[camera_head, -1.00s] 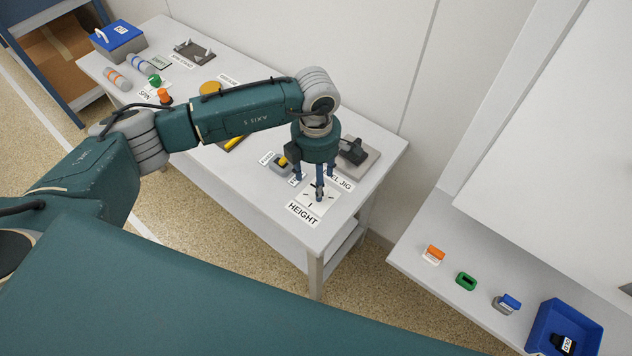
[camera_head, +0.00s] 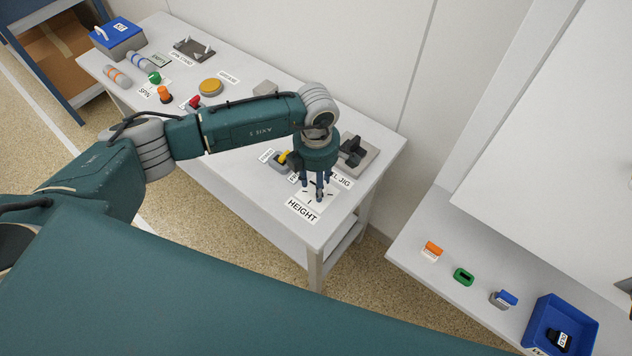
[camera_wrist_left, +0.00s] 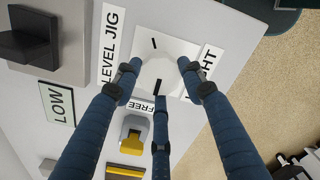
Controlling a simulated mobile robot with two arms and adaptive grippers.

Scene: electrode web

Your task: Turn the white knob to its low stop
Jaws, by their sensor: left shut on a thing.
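The white knob (camera_wrist_left: 158,73) sits on a white plate (camera_wrist_left: 174,47) with black tick marks, between the labels LEVEL JIG and HEIGHT. In the left wrist view my left gripper (camera_wrist_left: 158,82) has its blue fingers closed around the knob's sides. In the head view the gripper (camera_head: 319,192) points straight down over the plate beside the HEIGHT label (camera_head: 302,210), and its fingers hide most of the knob. My right gripper does not show.
Close by stand a dark level jig (camera_head: 355,153) on a grey base, a yellow switch (camera_head: 285,158) and a LOW card (camera_wrist_left: 57,104). Farther left are an orange knob (camera_head: 165,94), a green knob (camera_head: 154,78) and a yellow disc (camera_head: 210,87). A second bench at right holds a blue bin (camera_head: 590,325).

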